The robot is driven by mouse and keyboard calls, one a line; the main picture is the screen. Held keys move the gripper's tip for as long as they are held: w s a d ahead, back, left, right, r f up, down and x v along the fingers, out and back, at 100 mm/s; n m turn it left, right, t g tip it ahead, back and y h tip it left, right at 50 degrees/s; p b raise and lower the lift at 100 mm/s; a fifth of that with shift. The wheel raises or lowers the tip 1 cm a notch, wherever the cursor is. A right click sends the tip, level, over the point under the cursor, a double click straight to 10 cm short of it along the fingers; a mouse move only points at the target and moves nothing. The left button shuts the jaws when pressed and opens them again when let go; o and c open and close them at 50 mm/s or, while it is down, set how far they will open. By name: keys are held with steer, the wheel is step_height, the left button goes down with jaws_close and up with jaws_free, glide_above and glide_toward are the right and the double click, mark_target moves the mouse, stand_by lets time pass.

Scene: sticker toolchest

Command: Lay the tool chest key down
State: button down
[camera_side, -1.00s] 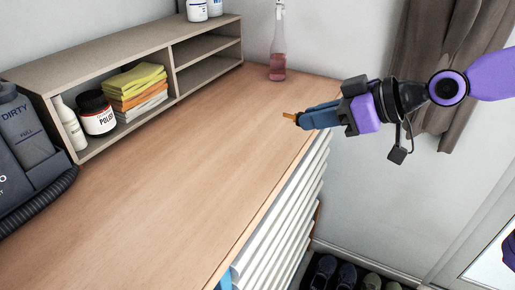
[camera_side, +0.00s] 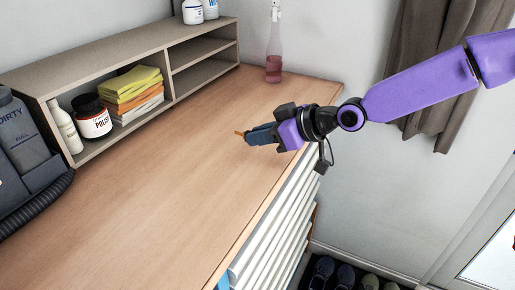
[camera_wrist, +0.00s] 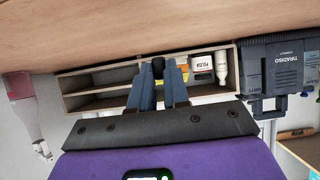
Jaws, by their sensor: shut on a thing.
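My gripper (camera_side: 250,135) is over the wooden top (camera_side: 180,190) of the chest, pointing left, with its blue-grey fingers shut on the tool chest key. A small brass-coloured part of the key (camera_side: 239,133) sticks out past the fingertips in the side view. In the wrist view, a dark end of the key (camera_wrist: 158,66) shows between the fingertips of my gripper (camera_wrist: 158,84). The rest of the key is hidden by the fingers. It looks held above the wood, but the exact height is hard to tell.
A shelf unit (camera_side: 205,58) stands along the back with a polish jar (camera_side: 94,120), a white bottle (camera_side: 66,128) and stacked cloths (camera_side: 130,88). A pink spray bottle (camera_side: 274,66) stands at the far end. A dark grey machine (camera_side: 22,150) is at left. The middle of the top is clear.

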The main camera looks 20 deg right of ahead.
mark_target(259, 160)
steer(key=shift+w+a+f, duration=0.15)
steer(key=shift+w+f, duration=0.1)
steer(key=shift+f, duration=0.1)
steer(key=shift+w+a+f, duration=0.1)
steer(key=shift+f, duration=1.6)
steer(key=shift+f, duration=0.15)
steer(key=c, duration=1.1)
jaws_free()
steer(key=shift+r, duration=0.3)
steer(key=v, duration=1.2)
steer(key=shift+f, duration=0.25)
